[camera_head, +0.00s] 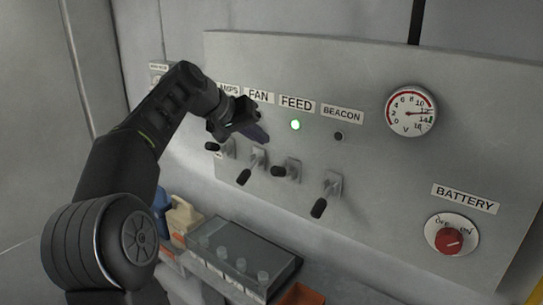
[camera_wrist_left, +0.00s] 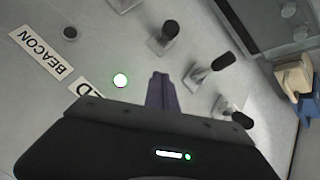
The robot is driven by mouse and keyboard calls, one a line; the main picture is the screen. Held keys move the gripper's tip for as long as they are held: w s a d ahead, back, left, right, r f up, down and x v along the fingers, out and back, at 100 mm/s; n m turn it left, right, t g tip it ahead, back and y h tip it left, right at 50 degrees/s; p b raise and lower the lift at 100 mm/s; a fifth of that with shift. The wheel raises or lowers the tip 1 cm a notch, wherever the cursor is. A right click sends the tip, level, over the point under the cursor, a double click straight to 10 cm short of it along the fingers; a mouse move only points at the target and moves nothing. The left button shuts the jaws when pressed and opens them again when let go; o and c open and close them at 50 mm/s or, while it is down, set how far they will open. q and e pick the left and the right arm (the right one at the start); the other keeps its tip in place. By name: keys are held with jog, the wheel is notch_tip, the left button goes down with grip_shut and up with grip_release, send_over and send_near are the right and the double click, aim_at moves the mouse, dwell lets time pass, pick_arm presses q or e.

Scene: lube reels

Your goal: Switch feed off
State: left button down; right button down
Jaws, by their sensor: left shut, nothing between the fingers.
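The FEED switch (camera_head: 291,168) is a black-tipped toggle on the grey panel, below the FEED label (camera_head: 297,105) and a lit green lamp (camera_head: 295,125). Its lever sticks out to the left in the head view. In the left wrist view the FEED switch (camera_wrist_left: 166,36) is at the top and the green lamp (camera_wrist_left: 120,80) is left of my fingers. My left gripper (camera_head: 262,137) is shut and empty, in front of the panel above the FAN and FEED switches, apart from the FEED lever. Its closed fingers show in the left wrist view (camera_wrist_left: 160,88). My right gripper is not in view.
Beside it are the FAN switch (camera_head: 256,160), the BEACON switch (camera_head: 329,189) and a LAMPS switch (camera_head: 227,148). The BEACON lamp (camera_head: 339,136) is dark. A voltmeter (camera_head: 411,110) and red BATTERY knob (camera_head: 450,240) are right.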

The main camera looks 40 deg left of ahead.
aim_at(283, 172)
pick_arm(q)
notch_tip(283, 172, down, 6)
jog(key=w+d, duration=0.1)
jog(key=d, duration=0.1)
jog(key=shift+w+d+r+p, duration=0.2)
jog(key=shift+d+p, duration=0.2)
